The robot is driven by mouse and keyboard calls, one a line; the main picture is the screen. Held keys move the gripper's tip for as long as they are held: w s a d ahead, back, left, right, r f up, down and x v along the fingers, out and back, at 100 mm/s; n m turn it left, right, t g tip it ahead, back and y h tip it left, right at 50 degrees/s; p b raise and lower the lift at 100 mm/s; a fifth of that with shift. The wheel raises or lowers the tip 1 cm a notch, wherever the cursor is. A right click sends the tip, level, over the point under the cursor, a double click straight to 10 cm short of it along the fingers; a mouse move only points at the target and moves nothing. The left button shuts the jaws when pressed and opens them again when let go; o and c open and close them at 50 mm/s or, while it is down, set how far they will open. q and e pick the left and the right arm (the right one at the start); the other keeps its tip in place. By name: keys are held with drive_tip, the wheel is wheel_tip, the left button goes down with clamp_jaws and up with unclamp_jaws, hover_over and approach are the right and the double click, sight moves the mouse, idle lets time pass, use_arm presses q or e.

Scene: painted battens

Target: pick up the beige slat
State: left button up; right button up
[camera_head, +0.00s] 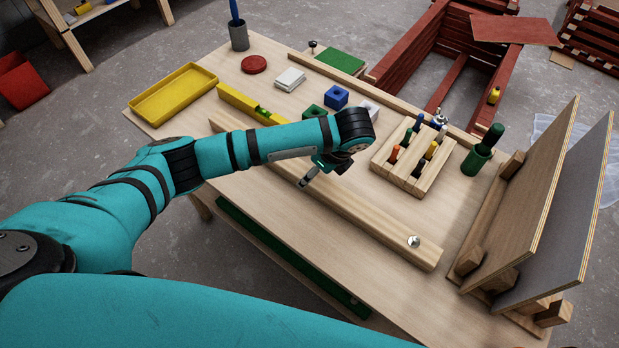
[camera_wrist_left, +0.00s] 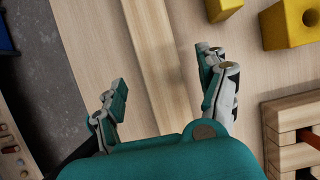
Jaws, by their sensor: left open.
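The beige slat (camera_head: 375,217) is a long, pale wooden batten lying flat and slantwise along the near part of the workbench. A round metal knob (camera_head: 414,241) sits on its near right end. My left gripper (camera_head: 322,172) is over the middle of the slat, and my arm hides part of it. In the left wrist view the slat (camera_wrist_left: 158,45) runs between the two spread fingers of the gripper (camera_wrist_left: 163,68). The gripper is open and empty; its height above the slat is hard to tell. My right gripper is out of view.
Bare bench top borders the slat.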

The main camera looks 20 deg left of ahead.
use_arm(q)
drive_tip(key=x, duration=0.4)
drive_tip(key=shift+a+f+p, duration=0.1)
drive_tip(key=shift+f+p, duration=0.2)
drive_tip(key=shift+c, duration=0.3)
drive_tip(key=shift+w+r, duration=0.1)
clamp_jaws()
